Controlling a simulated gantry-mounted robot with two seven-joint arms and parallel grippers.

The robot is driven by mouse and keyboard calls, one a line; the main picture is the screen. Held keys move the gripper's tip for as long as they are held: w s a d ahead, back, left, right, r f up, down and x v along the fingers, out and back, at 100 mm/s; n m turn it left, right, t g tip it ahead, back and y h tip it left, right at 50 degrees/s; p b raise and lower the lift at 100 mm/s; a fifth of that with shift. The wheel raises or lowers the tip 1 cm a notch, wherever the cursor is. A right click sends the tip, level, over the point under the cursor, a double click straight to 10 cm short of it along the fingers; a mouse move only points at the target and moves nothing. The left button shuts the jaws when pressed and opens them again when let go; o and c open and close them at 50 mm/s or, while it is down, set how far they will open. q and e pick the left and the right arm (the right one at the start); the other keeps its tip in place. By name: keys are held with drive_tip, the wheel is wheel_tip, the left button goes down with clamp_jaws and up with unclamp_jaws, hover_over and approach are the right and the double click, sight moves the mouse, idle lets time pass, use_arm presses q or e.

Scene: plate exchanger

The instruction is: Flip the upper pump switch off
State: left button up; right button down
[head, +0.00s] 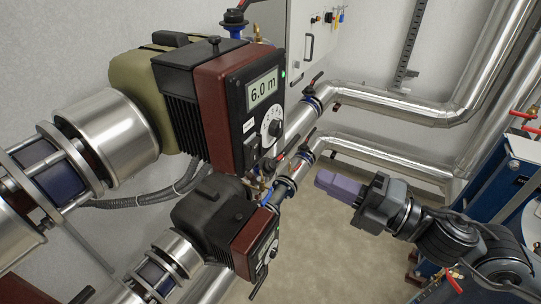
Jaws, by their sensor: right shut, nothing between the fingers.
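The upper pump (205,95) has an olive-and-black body and a dark red front housing. Its black control face (251,105) carries a lit display (262,89) reading "6.0 m", a round dial (271,127) and a small green light (283,74). A small white label (248,126) sits left of the dial. The switch is too small for me to tell its position. My right gripper (322,181) has purple fingers, shut and empty. It points left, to the lower right of the upper pump and apart from it. My left gripper is not in view.
A smaller lower pump (225,222) stands below. Pipes with red-and-black valve handles (305,139) run between the pumps and my right gripper. Silver pipes (395,103) cross the back wall. Blue equipment (513,185) stands at the right. Floor (330,235) is clear below my gripper.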

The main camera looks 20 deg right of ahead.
drive_tip(key=p, duration=0.6)
approach(256, 148)
drive_tip(key=x, duration=0.5)
drive_tip(key=shift+w+a+r, duration=0.1)
drive_tip(key=shift+a+r, duration=0.1)
drive_tip(key=shift+r, duration=0.1)
drive_tip(key=shift+w+a+p, duration=0.3)
drive_tip(key=shift+w, duration=0.1)
drive_tip(key=shift+w+a+f, duration=0.1)
